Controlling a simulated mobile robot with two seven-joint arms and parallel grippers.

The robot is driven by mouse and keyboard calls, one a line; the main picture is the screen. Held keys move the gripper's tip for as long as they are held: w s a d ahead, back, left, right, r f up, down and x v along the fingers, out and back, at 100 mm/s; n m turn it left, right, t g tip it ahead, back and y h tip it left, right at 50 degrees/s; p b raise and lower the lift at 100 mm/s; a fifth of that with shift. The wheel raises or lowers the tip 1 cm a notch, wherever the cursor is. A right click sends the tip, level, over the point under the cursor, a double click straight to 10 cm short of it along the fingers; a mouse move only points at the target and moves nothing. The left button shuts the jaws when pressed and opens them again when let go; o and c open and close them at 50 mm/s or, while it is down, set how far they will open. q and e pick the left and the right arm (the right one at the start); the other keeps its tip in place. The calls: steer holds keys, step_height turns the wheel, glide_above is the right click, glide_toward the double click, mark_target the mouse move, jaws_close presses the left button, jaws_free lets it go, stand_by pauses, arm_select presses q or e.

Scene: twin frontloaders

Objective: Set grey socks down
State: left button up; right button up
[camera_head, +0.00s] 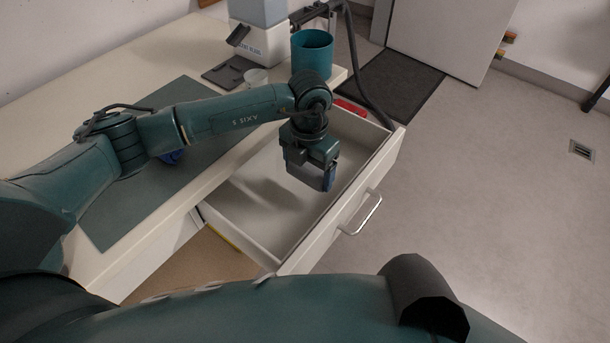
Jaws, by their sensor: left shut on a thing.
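My left gripper (313,180) points down over the open drawer (285,212). It is shut on a small grey thing, which looks like the grey socks (308,176); the jaws hide much of it. A blue patch shows at the right side of the jaws. The held thing is inside the drawer's outline, and I cannot tell whether it touches the drawer floor. My right gripper is not in view.
The drawer's front with its handle (363,213) faces right. A red thing (349,107) lies at the drawer's back end. On the worktop are a grey-green mat (110,215), a teal cup (312,55), a white cup (256,77) and a white machine (262,45). A blue thing (172,156) is partly behind my arm.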

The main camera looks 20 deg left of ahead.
mark_target(308, 178)
arm_select(q)
step_height(308, 178, down, 4)
steer(key=shift+r, duration=0.1)
steer(key=shift+f, duration=0.25)
steer(key=o, duration=0.9)
steer(key=shift+r, duration=0.25)
steer(key=shift+w+r, duration=0.1)
steer(key=shift+r, duration=0.25)
step_height(308, 178, up, 11)
steer(key=shift+r+b, duration=0.1)
steer(key=shift+b, duration=0.35)
